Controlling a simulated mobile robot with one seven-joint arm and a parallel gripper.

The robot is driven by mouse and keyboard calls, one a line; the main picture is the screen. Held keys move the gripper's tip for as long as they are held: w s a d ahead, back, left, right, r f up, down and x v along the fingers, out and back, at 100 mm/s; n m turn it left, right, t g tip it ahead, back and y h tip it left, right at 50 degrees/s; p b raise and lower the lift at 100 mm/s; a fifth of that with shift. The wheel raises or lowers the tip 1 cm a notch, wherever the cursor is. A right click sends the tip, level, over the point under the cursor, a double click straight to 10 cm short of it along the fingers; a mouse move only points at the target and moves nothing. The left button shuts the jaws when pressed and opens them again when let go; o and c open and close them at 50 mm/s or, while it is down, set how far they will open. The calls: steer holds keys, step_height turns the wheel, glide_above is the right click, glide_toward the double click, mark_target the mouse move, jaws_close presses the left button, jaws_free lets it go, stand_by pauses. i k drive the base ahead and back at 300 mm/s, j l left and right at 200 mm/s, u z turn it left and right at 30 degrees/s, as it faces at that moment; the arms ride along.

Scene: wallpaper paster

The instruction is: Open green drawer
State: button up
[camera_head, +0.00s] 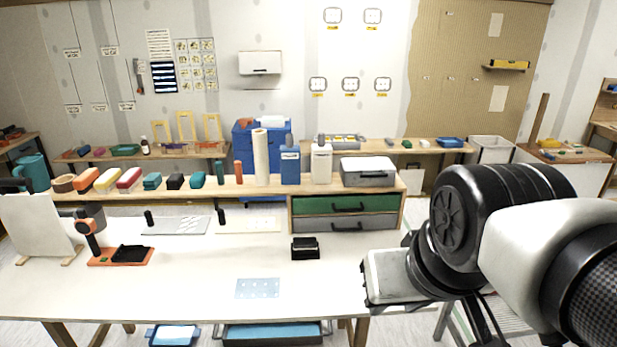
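The green drawer (315,205) is in the small wooden unit at the right end of the raised shelf on the table. It looks shut, its front about flush with the frame, with a dark bar handle (348,208) in the middle. A grey drawer (310,225) with a similar handle is directly below it. My gripper (370,285) is at the right, in front of and below the drawer unit in the picture, and apart from the handle. Its pale housing shows, but its fingers cannot be made out.
A grey case (368,172) stands on top of the drawer unit. A black block-like holder (305,248) sits on the white tabletop (200,275) in front of the drawers. An orange stand (120,257) is at the left. The tabletop right of the black holder looks clear.

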mark_target(302, 204)
steer(key=i+l, duration=0.2)
steer(key=i, duration=0.25)
steer(key=i+l, duration=0.2)
steer(key=i, duration=0.3)
steer(key=l, duration=0.2)
steer(key=i+j, duration=0.1)
